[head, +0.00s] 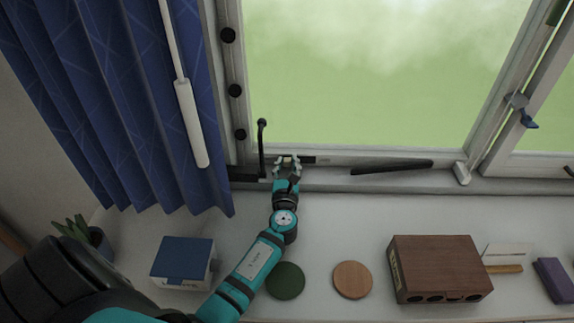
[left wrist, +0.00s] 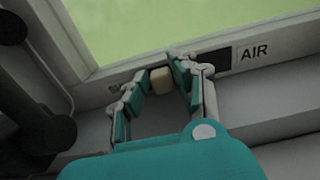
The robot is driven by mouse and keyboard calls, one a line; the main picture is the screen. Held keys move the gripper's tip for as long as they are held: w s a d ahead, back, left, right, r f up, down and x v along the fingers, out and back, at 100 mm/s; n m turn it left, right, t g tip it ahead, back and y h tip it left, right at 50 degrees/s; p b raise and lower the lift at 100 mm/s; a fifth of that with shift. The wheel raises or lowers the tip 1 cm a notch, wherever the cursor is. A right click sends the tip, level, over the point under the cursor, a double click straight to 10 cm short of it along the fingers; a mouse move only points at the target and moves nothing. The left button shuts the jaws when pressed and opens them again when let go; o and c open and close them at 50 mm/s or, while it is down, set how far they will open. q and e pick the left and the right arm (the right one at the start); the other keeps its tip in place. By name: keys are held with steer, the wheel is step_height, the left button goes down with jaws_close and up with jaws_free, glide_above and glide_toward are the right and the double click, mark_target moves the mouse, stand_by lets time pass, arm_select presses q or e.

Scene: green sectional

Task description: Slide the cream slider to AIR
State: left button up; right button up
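The cream slider (left wrist: 161,80) sits on the window frame's bottom rail, left of a dark slot (left wrist: 212,61) and the black letters AIR (left wrist: 254,52). My left gripper (left wrist: 159,77) has one finger on each side of the slider. The right finger is against or very close to it; a narrow gap seems to show on the left, so the fingers look open around it. In the head view my left gripper (head: 288,160) reaches the rail and largely hides the slider. My right gripper is not in view.
A black upright handle (head: 262,148) stands just left of my gripper. A black bar (head: 391,166) lies along the rail to the right. On the sill are a blue-topped box (head: 182,258), a green disc (head: 286,281), a wooden disc (head: 352,280) and a brown box (head: 440,266).

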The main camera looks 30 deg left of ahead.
mark_target(309, 157)
arm_select(q)
jaws_close()
steer(key=shift+d, duration=0.1)
steer(key=w+d, duration=0.2)
steer(key=d, duration=0.1)
steer(key=w+d+b, duration=0.1)
steer(key=d, duration=0.1)
steer(key=shift+w+d, duration=0.15)
steer(key=shift+d, duration=0.1)
steer(key=shift+a, duration=0.1)
